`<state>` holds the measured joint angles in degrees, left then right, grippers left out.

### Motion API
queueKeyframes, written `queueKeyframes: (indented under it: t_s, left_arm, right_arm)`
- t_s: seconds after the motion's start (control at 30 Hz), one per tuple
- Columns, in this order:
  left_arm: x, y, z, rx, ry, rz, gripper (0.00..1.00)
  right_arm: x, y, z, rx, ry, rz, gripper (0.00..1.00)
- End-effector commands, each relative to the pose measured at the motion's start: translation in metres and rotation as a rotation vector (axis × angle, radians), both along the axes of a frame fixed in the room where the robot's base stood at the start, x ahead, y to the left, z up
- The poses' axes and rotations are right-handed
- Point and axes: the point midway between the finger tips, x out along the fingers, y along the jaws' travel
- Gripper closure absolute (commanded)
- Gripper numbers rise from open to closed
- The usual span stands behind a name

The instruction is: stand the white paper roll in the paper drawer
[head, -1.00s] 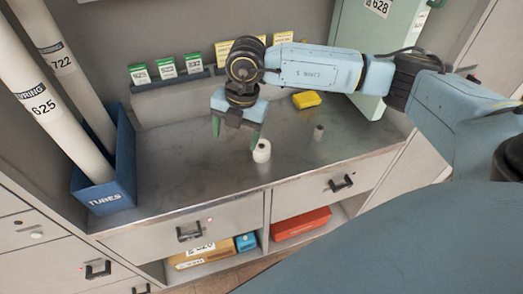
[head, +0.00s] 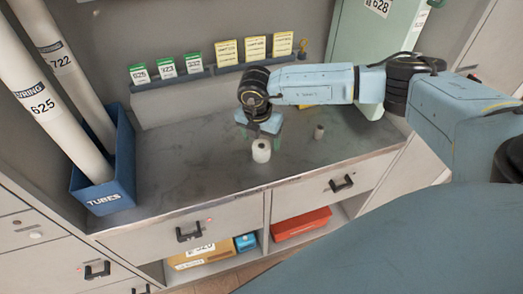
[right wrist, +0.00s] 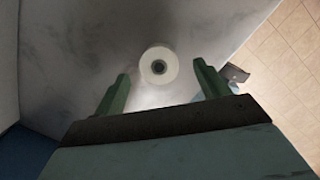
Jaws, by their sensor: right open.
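The white paper roll (head: 261,151) stands upright on the grey metal counter. In the right wrist view the roll (right wrist: 158,66) is seen from above with its dark core hole, just beyond and between the open fingers. My right gripper (right wrist: 160,85) is open and empty; in the head view the right gripper (head: 264,133) hangs just behind the roll, and its fingertips are partly hidden. Two closed drawers with black handles sit under the counter, a left drawer (head: 150,242) and a right drawer (head: 315,194); I cannot tell which is the paper drawer. My left gripper is not in view.
A blue bin (head: 103,197) with tall tubes stands at the left. Card holders (head: 172,80) line the back wall. A red box (head: 300,224) lies on the shelf below. The counter left of the roll is clear.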

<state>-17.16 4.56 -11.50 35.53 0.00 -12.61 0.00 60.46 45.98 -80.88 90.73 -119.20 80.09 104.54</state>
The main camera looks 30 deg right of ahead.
Motion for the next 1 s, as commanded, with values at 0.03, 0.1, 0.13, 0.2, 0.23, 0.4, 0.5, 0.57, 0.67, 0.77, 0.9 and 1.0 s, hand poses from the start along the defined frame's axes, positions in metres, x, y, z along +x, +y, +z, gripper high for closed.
queueKeyframes:
  t_s: [0.03, 0.1, 0.13, 0.2, 0.23, 0.4, 0.5, 0.57, 0.67, 0.77, 0.9, 1.0]
  left_arm:
    - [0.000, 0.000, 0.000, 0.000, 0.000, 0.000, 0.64]
    - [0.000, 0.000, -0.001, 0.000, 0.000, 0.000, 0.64]
    - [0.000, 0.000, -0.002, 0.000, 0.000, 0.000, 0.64]
    - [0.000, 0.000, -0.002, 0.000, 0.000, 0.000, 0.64]
    - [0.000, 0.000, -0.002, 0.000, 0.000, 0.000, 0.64]
    - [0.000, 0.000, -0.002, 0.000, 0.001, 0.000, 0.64]
    - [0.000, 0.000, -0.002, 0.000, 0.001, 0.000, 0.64]
    - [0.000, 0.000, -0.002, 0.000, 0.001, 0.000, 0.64]
    - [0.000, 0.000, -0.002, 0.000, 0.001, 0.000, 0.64]
    - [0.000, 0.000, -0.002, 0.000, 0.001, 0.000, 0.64]
    - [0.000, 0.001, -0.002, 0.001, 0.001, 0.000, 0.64]
    - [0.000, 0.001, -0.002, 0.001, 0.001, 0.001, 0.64]
  right_arm:
    - [0.000, 0.001, -0.009, 0.000, 0.002, 0.000, 0.26]
    - [0.001, -0.001, -0.019, -0.002, 0.002, -0.001, 0.26]
    - [0.002, -0.001, -0.022, 0.000, 0.002, -0.001, 0.26]
    - [0.002, -0.002, -0.027, 0.001, 0.001, 0.000, 0.26]
    - [0.002, -0.002, -0.029, 0.001, 0.001, 0.000, 0.26]
    - [0.002, -0.002, -0.030, 0.001, 0.000, 0.000, 0.26]
    - [0.002, -0.002, -0.030, 0.001, 0.000, 0.000, 0.30]
    - [0.002, -0.002, -0.030, 0.001, 0.001, 0.000, 0.38]
    - [0.002, -0.002, -0.030, 0.001, 0.001, 0.000, 0.51]
    - [0.002, -0.002, -0.030, 0.001, 0.001, 0.000, 0.64]
    - [0.003, -0.002, -0.029, 0.001, 0.000, 0.000, 0.79]
    - [0.003, -0.002, -0.029, 0.001, 0.000, 0.000, 0.79]
